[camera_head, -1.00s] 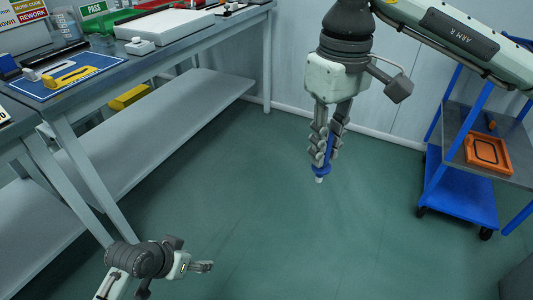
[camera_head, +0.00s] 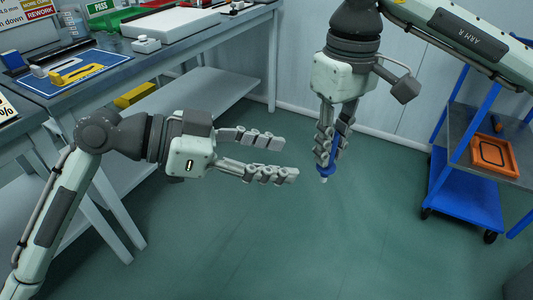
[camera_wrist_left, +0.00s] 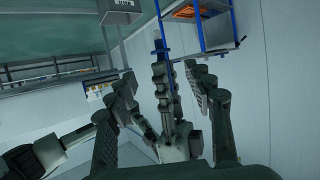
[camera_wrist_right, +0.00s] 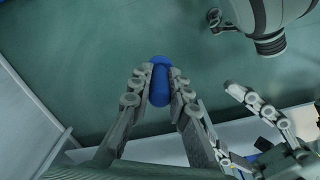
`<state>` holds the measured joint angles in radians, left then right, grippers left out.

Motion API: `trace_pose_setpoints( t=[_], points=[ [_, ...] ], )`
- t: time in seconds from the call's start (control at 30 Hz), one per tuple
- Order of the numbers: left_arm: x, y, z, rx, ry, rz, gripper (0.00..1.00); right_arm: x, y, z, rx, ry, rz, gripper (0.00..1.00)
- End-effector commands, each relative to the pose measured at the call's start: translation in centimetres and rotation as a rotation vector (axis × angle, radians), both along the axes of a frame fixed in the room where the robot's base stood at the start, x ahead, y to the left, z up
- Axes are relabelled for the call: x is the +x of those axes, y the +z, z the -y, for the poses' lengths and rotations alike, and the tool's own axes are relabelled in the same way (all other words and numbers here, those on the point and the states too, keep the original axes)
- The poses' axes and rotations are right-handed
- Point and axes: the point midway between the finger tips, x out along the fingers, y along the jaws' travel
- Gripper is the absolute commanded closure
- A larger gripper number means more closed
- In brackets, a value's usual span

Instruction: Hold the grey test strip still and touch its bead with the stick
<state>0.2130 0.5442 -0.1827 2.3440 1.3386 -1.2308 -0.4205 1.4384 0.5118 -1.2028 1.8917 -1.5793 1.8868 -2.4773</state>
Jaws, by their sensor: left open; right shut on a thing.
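My right gripper (camera_head: 329,160) is shut on a blue stick (camera_head: 327,171) with a pale tip, which points down over the floor. The stick also shows in the right wrist view (camera_wrist_right: 160,84) between the fingertips. My left gripper (camera_head: 288,160) is open and empty, fingers pointing right, just left of the stick and apart from it. In the left wrist view the right gripper's fingers appear between and beyond my left fingers (camera_wrist_left: 168,100). I cannot make out the grey test strip or its bead in any view.
A workbench at left carries a blue mat (camera_head: 45,90) with a yellow piece (camera_head: 78,72) and a small pale-grey piece on it. A white board (camera_head: 172,23) lies further back. A blue cart (camera_head: 465,190) with an orange tray (camera_head: 493,155) stands at right. The floor between is clear.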

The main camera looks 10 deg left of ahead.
Motion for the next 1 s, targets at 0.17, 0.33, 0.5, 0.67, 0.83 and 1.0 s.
trace_pose_setpoints(
  t=[0.17, 0.33, 0.5, 0.67, 0.83, 1.0],
  points=[
    [0.9, -1.1, 2.7, -0.005, -0.001, -0.002, 0.48, 0.0, 0.0, 0.0, 0.000, 0.000, 0.000, 1.00],
    [2.0, -2.4, 5.6, -0.005, 0.001, -0.005, 0.48, 0.0, 0.0, 0.0, 0.000, 0.000, 0.000, 1.00],
    [2.8, -3.5, 7.9, -0.002, 0.002, -0.003, 0.48, 0.0, 0.0, 0.0, 0.000, 0.000, 0.000, 1.00],
    [3.3, -4.1, 9.2, 0.000, 0.003, -0.002, 0.48, 0.0, 0.0, 0.0, 0.000, 0.000, 0.000, 1.00],
    [3.4, -4.3, 9.6, 0.000, 0.003, -0.003, 0.48, 0.0, 0.0, 0.0, 0.000, 0.000, 0.000, 1.00],
    [3.4, -4.3, 9.6, 0.000, 0.003, -0.002, 0.48, 0.0, 0.0, 0.0, 0.000, 0.000, 0.000, 1.00]
  ],
)
